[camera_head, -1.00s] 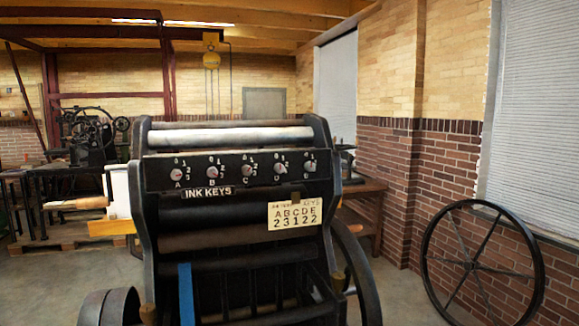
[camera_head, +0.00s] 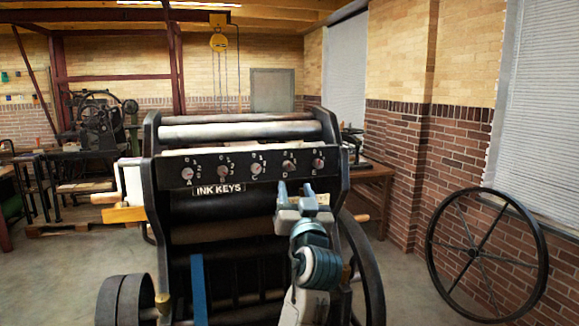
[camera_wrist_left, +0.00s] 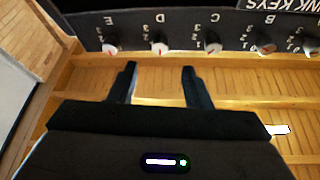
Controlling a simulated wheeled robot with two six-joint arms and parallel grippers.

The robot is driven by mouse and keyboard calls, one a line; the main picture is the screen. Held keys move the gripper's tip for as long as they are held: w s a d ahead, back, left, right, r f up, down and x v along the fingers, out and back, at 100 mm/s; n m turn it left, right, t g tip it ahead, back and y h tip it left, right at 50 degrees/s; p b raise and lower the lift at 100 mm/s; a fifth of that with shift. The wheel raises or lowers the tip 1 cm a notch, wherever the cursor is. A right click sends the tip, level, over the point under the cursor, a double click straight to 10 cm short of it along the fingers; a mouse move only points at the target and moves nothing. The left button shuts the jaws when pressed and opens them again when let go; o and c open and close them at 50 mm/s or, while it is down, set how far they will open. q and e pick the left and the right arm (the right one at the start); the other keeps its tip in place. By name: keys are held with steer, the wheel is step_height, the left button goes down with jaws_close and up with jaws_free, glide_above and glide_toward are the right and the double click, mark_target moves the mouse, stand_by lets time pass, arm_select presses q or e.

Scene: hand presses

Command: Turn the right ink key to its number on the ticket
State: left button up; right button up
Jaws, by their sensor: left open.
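A row of round ink keys runs along the black panel of the press: A (camera_head: 188,173), B (camera_head: 222,171), C (camera_head: 257,168), D (camera_head: 289,166) and E (camera_head: 318,164). Their exact pointer settings are too small to read surely. My left gripper (camera_head: 300,190) is in front of the press below keys D and E, hiding most of the ticket (camera_head: 324,198). In the left wrist view, upside down, the gripper (camera_wrist_left: 159,68) is open and empty. Its fingers straddle the line of key D (camera_wrist_left: 158,47), apart from it. Key E (camera_wrist_left: 110,48) and key C (camera_wrist_left: 213,47) flank it. My right gripper is not in view.
The black press frame (camera_head: 334,150) rises at both sides of the panel, with rollers (camera_head: 240,131) above. A large spoked wheel (camera_head: 487,255) leans by the brick wall at right. Open floor (camera_head: 405,285) lies between the press and that wheel.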

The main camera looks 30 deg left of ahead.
mark_target(289, 168)
arm_select(q)
steer(key=p+x, duration=0.3)
steer(key=x, duration=0.4)
steer(key=shift+w+a+r, duration=0.15)
steer(key=shift+a+r, duration=0.05)
steer(key=shift+a, duration=0.05)
steer(key=shift+w+a, duration=0.35)
steer(key=shift+w, duration=0.05)
jaws_close()
